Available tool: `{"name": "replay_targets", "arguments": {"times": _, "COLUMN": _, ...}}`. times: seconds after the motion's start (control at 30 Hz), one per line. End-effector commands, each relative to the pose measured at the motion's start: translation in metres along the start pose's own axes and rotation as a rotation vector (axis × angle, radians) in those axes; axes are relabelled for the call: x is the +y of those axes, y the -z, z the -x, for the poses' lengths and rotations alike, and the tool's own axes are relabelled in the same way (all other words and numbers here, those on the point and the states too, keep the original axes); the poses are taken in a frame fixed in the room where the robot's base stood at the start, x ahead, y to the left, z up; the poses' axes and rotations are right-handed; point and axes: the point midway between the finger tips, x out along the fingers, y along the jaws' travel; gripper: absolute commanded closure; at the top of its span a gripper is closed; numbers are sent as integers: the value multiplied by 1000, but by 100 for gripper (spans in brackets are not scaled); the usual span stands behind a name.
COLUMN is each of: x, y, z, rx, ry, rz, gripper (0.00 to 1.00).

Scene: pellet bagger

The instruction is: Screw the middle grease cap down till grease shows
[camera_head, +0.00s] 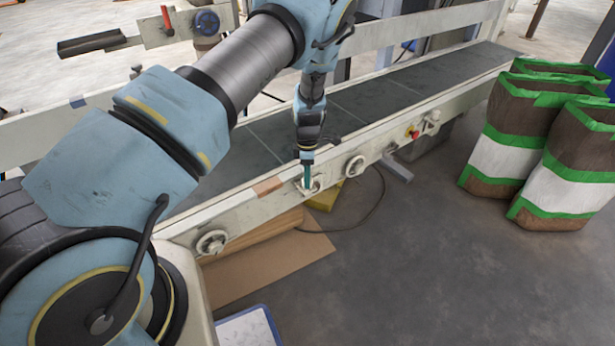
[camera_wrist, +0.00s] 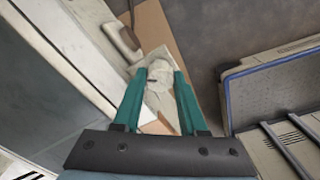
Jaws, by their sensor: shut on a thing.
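My gripper (camera_head: 308,180) reaches down to the outer side of the conveyor's cream rail. In the wrist view its two teal fingers (camera_wrist: 160,76) are shut on a pale, rounded cap (camera_wrist: 158,84), taken as the middle grease cap. The fingers stand on either side of it. In the head view the cap's mount (camera_head: 316,187) shows just behind the fingertips, and the cap itself is mostly hidden. Another round fitting (camera_head: 211,242) sits on the rail to the left, and one (camera_head: 355,166) to the right. The cap's base is too small to read for grease.
The grey belt (camera_head: 385,98) runs along behind the rail. A red and yellow button (camera_head: 412,133) sits farther right on the rail. Brown, white and green sacks (camera_head: 505,140) stand at the right. Cardboard (camera_head: 265,268) and a blue-edged tray (camera_head: 247,327) lie below. The floor at centre right is clear.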

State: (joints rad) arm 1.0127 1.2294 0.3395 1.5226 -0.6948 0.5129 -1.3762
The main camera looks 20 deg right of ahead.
Motion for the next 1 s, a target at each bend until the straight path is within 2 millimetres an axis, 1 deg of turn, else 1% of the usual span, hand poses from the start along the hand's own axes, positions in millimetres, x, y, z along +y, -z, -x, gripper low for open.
{"name": "replay_targets", "arguments": {"times": 1.0, "x": 0, "y": 2, "z": -1, "rx": 1, "ry": 0, "rz": -964, "gripper": 100}}
